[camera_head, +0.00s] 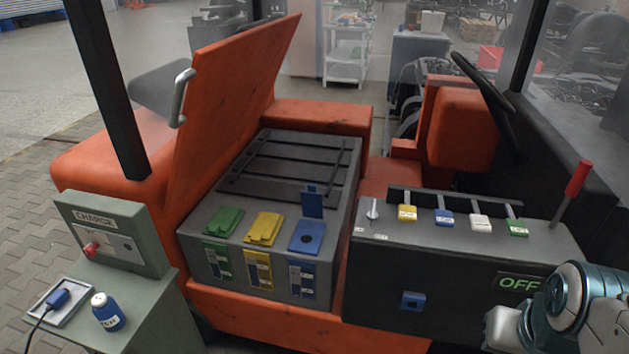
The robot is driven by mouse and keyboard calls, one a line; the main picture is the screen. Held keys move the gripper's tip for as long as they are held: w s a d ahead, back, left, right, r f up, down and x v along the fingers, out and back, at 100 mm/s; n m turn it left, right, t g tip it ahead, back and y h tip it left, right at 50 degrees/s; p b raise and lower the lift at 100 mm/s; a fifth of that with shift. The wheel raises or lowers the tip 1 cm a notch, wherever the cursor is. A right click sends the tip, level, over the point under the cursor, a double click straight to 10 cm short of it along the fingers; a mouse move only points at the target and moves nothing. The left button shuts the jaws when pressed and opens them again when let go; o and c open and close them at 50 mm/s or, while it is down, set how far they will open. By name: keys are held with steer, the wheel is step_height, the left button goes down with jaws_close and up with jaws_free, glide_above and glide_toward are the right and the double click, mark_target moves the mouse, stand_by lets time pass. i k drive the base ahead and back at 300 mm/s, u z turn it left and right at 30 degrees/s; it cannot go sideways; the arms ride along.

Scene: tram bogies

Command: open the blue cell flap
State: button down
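The blue cell flap (313,203) stands raised, roughly upright, at the back of the blue cell cap (306,236) on the grey battery block. A dark round opening shows in the top of the blue cap. The yellow cell flap (264,227) and the green cell flap (224,220) to its left lie closed. Part of my arm shows at the lower right, well apart from the blue cell. I see no gripper fingers in this view.
The orange hood (235,90) stands open left of the battery (338,233). A dark control panel (450,270) with levers and a lit "OFF" sign is to the right. A charger box (112,235), blue bottle (108,312) and blue plug (57,298) are at left.

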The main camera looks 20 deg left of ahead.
mark_target(312, 202)
steer(key=k, duration=0.85)
steer(key=u, duration=0.75)
steer(key=i, duration=0.7)
steer(key=u, duration=0.55)
steer(key=i, duration=0.6)
steer(key=z, duration=0.85)
steer(key=i, duration=0.55)
steer(key=z, duration=0.6)
